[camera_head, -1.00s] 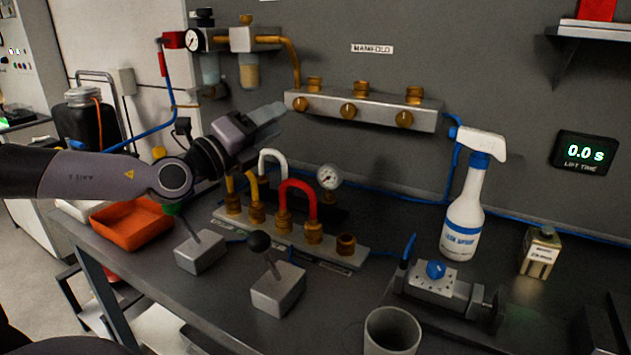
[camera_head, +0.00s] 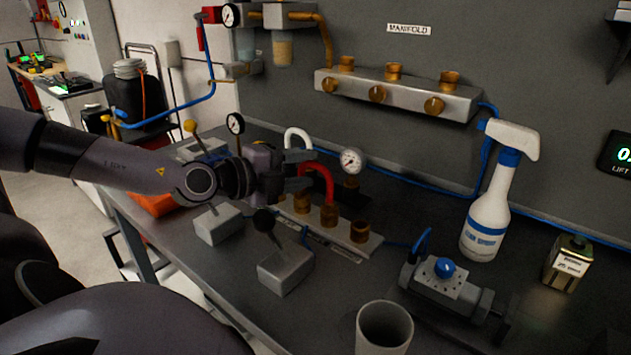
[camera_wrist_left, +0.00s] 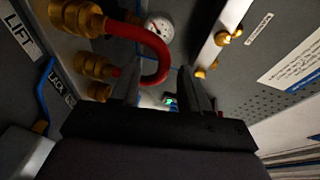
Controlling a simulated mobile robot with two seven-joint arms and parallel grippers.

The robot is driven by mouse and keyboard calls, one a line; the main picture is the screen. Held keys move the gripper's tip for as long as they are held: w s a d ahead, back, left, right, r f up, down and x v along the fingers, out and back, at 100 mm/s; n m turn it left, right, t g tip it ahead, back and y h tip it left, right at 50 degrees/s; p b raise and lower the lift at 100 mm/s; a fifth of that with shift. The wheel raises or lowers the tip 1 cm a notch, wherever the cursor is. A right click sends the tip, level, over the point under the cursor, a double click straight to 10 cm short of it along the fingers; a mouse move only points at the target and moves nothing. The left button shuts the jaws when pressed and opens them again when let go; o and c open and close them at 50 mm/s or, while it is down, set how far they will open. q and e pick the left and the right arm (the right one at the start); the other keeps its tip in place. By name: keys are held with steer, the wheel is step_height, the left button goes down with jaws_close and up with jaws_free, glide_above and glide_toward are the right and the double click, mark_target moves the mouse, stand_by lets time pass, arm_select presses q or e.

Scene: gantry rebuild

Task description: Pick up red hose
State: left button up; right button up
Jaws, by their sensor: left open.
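The red hose (camera_head: 329,181) is a short U-shaped bend standing on brass fittings on the bench block (camera_head: 358,242). In the left wrist view the red hose (camera_wrist_left: 155,44) curves from two brass fittings at the left, and its bend shows between my fingertips. My left gripper (camera_head: 302,170) is open at the hose's upper left side and hides part of it. In the left wrist view both fingers of the left gripper (camera_wrist_left: 158,80) are apart, with no clear grip on the hose. I cannot tell whether they touch it. My right gripper is not in view.
A white hose (camera_head: 297,134) and a pressure gauge (camera_head: 351,161) stand close behind. A black-knobbed lever box (camera_head: 286,270) is in front. A spray bottle (camera_head: 489,210), a valve block (camera_head: 440,286) and a grey cup (camera_head: 384,330) are at the right. The manifold (camera_head: 400,97) is above.

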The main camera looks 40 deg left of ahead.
mark_target(313, 164)
arm_select(q)
steer(key=w+p, duration=0.2)
steer(key=w, duration=0.1)
steer(key=shift+w+d+r+p, duration=0.1)
steer(key=shift+d+p, duration=0.2)
steer(key=shift+d, duration=0.05)
steer(key=shift+w+p, duration=0.45)
steer(key=shift+w, duration=0.1)
steer(key=shift+w+d+f, duration=0.1)
steer(key=shift+w+f, duration=0.2)
steer(key=shift+f, duration=0.05)
jaws_close()
